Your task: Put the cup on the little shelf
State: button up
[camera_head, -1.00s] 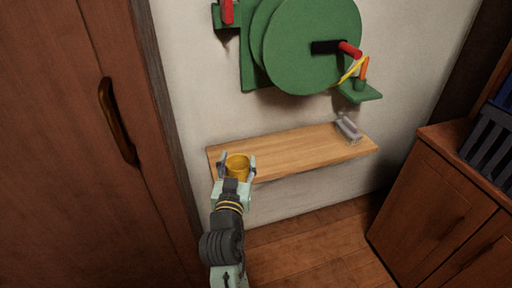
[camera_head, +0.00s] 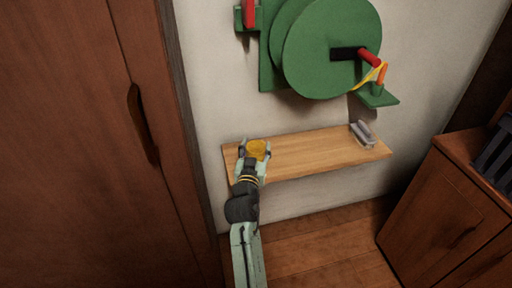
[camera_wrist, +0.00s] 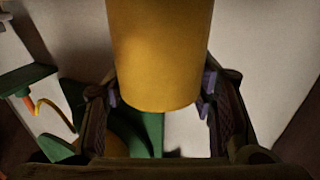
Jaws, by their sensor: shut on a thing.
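The yellow cup (camera_head: 257,150) is between the fingers of my gripper (camera_head: 255,152), which is shut on it. In the head view the cup appears over the left end of the little wooden shelf (camera_head: 315,155); I cannot tell whether it touches the board. In the wrist view the cup (camera_wrist: 160,55) fills the upper middle, with the fingers of my gripper (camera_wrist: 160,95) against its two sides. The shelf is not clearly visible in the wrist view.
A grey brush-like object (camera_head: 362,134) lies at the shelf's right end. The middle of the shelf is clear. A green wall-mounted reel (camera_head: 330,50) with a red handle hangs above. A brown wooden door (camera_head: 90,140) is at left, a wooden cabinet (camera_head: 445,205) at right.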

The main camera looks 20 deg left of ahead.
jog(key=shift+f, duration=0.15)
jog(key=o, duration=1.1)
jog(key=shift+o, duration=0.2)
jog(key=shift+r, duration=0.3)
jog(key=s+d+b, duration=0.2)
jog(key=s, duration=0.9)
jog(key=shift+s+d+b, duration=0.2)
jog(key=shift+s+b, duration=0.15)
jog(key=shift+s, duration=0.05)
